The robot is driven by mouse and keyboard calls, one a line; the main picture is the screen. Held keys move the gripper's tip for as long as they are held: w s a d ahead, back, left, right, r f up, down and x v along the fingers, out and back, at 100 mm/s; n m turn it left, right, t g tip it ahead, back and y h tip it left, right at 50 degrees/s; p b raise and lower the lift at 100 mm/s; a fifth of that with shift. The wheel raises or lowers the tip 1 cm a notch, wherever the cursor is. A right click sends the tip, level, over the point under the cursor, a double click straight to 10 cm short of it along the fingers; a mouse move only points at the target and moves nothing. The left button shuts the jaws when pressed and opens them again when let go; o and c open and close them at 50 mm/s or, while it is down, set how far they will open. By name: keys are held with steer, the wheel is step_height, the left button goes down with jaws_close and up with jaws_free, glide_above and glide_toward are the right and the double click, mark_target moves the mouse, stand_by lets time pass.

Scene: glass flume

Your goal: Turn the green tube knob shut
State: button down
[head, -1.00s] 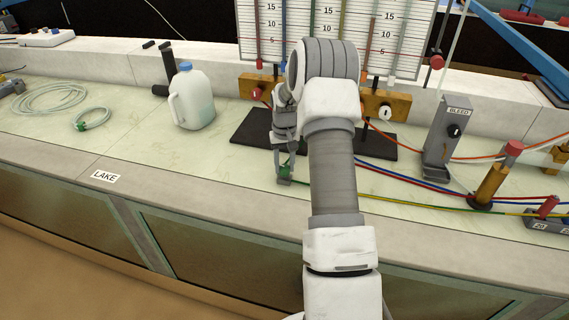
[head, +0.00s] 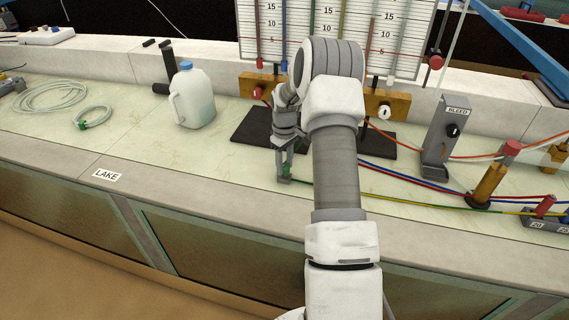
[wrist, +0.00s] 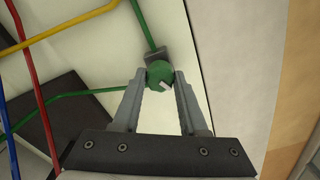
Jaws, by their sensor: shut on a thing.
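A green knob (wrist: 160,74) with a white mark on its face sits on a small grey block (wrist: 155,54), and green tubing (wrist: 142,24) runs from it. In the wrist view my gripper (wrist: 160,80) has one finger on each side of the knob, shut on it. The white mark points toward the lower right of that view. In the head view my gripper (head: 285,172) reaches down to the bench top, and the knob shows as a small green patch partly hidden by the fingers.
A white jug with a blue cap (head: 192,96) stands to the left. A dark base plate (head: 250,128) lies behind my gripper. The bench's front edge is near, by the LAKE label (head: 107,175).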

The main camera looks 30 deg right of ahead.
mark_target(284, 166)
stand_by(0.4)
steer(key=shift+c, duration=2.2)
jaws_free()
step_height(284, 166, up, 18)
steer(key=p, duration=0.1)
steer(key=shift+f+p, duration=0.25)
steer(key=shift+p, duration=0.1)
